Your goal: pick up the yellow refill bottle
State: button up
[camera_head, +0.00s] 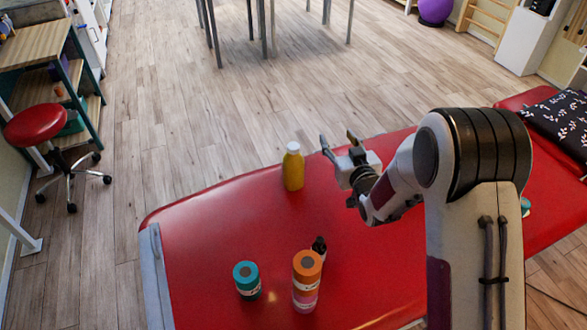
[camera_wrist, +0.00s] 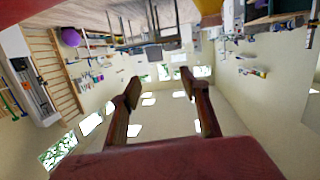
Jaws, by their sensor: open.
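The yellow refill bottle (camera_head: 293,170) with a white cap stands upright near the far edge of the red treatment table (camera_head: 210,235). My gripper (camera_head: 338,139) is open and empty, just right of the bottle and apart from it in the head view. Its fingers point up and away toward the far side.
On the table stand a teal-lidded container (camera_head: 247,280), an orange-topped container (camera_head: 306,281) and a small dark bottle (camera_head: 319,247). A patterned dark pillow (camera_head: 562,120) lies at the right. The table's left part is clear. A red stool (camera_head: 35,125) stands on the floor.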

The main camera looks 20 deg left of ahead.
aim_at(296, 154)
jog(key=s+a+f+n+y, duration=0.1)
jog(key=s+a+f+y, duration=0.2)
jog(key=a+f, duration=0.4)
jog(key=shift+s+f+y, duration=0.3)
jog(key=shift+s+f, duration=0.4)
jog(key=shift+s, duration=0.05)
jog(key=shift+w+a, duration=0.1)
jog(key=shift+a, duration=0.05)
jog(key=shift+x, duration=1.15)
jog(key=shift+a, duration=0.1)
jog(key=shift+w+a+f, duration=0.2)
jog(key=shift+w+a, duration=0.15)
jog(key=shift+a, duration=0.25)
jog(key=shift+w+a+f, duration=0.15)
jog(key=shift+w+a, duration=0.25)
jog(key=shift+a, duration=0.2)
jog(key=shift+x, duration=1.2)
jog(key=shift+r, duration=0.1)
grip_shut()
